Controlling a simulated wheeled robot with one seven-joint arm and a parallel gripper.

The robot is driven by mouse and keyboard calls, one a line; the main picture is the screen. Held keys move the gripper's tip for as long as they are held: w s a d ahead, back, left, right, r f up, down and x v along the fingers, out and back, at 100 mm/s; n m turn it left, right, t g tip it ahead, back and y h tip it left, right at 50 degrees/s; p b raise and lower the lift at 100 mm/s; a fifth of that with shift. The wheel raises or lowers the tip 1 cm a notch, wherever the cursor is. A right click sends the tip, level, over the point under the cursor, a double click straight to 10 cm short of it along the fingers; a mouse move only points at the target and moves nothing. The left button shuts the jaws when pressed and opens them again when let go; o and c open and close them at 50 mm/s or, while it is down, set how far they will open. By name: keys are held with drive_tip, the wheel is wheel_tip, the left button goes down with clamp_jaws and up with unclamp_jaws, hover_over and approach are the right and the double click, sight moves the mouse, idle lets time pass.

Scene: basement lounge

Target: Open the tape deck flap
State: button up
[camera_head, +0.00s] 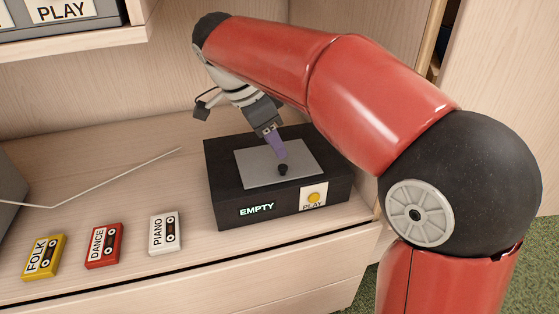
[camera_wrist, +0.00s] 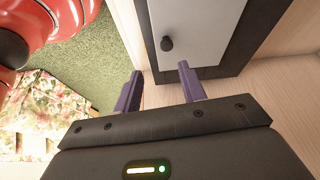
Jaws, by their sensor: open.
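The tape deck (camera_head: 225,190) is a black box on the wooden shelf, with a lit "EMPTY" sign on its front. Its grey flap (camera_head: 262,176) lies flat on top, with a small black knob (camera_head: 283,169) near the front edge. My gripper (camera_head: 279,150) is open above the flap, its purple fingers pointing down just behind the knob in the head view. In the wrist view the open fingers (camera_wrist: 160,72) are apart with nothing between them, and the knob (camera_wrist: 167,44) shows beyond the tips. I see no contact with the knob.
A yellow PLAY button (camera_head: 315,197) is on the deck's front right. Yellow FOLK (camera_head: 45,257), red DANCE (camera_head: 103,245) and white PIANO (camera_head: 164,233) cassettes lie to the left. A thin pale rod (camera_head: 115,180) crosses the shelf behind them. An upper shelf (camera_head: 75,43) overhangs at the top left.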

sight(283, 166)
drive_tip(key=shift+m, duration=0.7)
drive_tip(key=x, duration=0.2)
drive_tip(key=b+x, duration=0.1)
drive_tip(key=x, duration=0.2)
drive_tip(key=w+a+x, duration=0.1)
drive_tip(key=x, duration=0.1)
drive_tip(key=shift+f, duration=0.45)
clamp_jaws()
drive_tip(key=shift+w, duration=0.1)
